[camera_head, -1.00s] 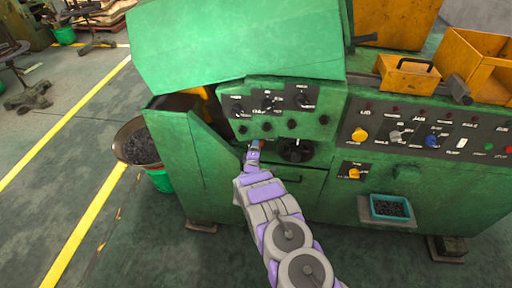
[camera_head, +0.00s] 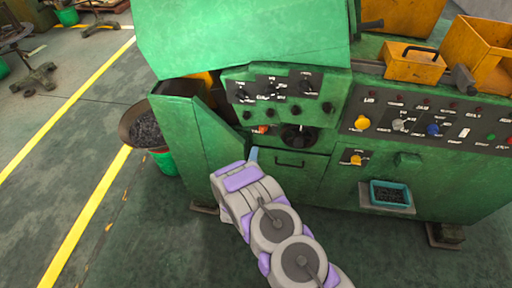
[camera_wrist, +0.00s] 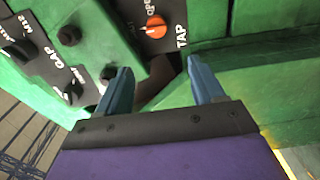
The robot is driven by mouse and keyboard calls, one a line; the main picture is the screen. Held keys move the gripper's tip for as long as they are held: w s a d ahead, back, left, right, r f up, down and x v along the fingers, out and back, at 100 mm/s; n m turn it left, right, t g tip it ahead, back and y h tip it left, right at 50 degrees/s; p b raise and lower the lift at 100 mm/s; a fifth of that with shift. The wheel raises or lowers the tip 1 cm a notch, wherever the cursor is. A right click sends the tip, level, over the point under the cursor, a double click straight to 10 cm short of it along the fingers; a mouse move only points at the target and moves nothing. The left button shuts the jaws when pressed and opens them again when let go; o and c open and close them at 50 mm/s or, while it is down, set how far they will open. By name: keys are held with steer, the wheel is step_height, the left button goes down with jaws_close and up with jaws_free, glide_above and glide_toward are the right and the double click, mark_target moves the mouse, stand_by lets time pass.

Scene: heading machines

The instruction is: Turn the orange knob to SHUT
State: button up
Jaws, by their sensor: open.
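The orange knob (camera_wrist: 155,26) sits on a black plate lettered TAP, near the top of the wrist view. Its pointer lies roughly across the plate; other lettering by it is too small to read. It also shows as a small orange-red spot (camera_head: 262,129) low on the green machine's front in the head view. My gripper (camera_wrist: 158,70) is open and empty, its two blue fingers apart below the knob in the picture and not touching it. In the head view only a bluish tip of my gripper (camera_head: 253,154) shows past the arm, below the knob.
A control panel (camera_head: 275,92) with several black knobs is above the orange knob. A black round part (camera_head: 299,138) is to its right. Yellow knobs (camera_head: 362,122) (camera_head: 356,159) are on plates farther right. A bowl of dark parts (camera_head: 145,128) stands left; floor lies open there.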

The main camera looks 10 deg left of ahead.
steer(key=shift+s+a, duration=0.1)
steer(key=shift+s, duration=1.05)
step_height(320, 180, up, 13)
steer(key=w+d+m+g+y, duration=0.2)
steer(key=d+m+g, duration=0.1)
steer(key=m+g, duration=0.45)
steer(key=s+d+r+m+g, duration=0.2)
steer(key=s+d+r+g, duration=0.15)
steer(key=s+r, duration=0.35)
steer(key=s+d+r+m+g, duration=0.2)
steer(key=s+d, duration=0.4)
steer(key=s, duration=0.7)
steer(key=s+d+r+m+g+h, duration=0.1)
steer(key=s+d+r+m+g, duration=0.2)
steer(key=s, duration=1)
steer(key=s+d+r+m+g, duration=0.3)
steer(key=s+d+r, duration=0.5)
steer(key=s, duration=0.6)
steer(key=shift+d+r+g, duration=0.25)
steer(key=shift+d+g, duration=0.15)
steer(key=shift+d, duration=0.2)
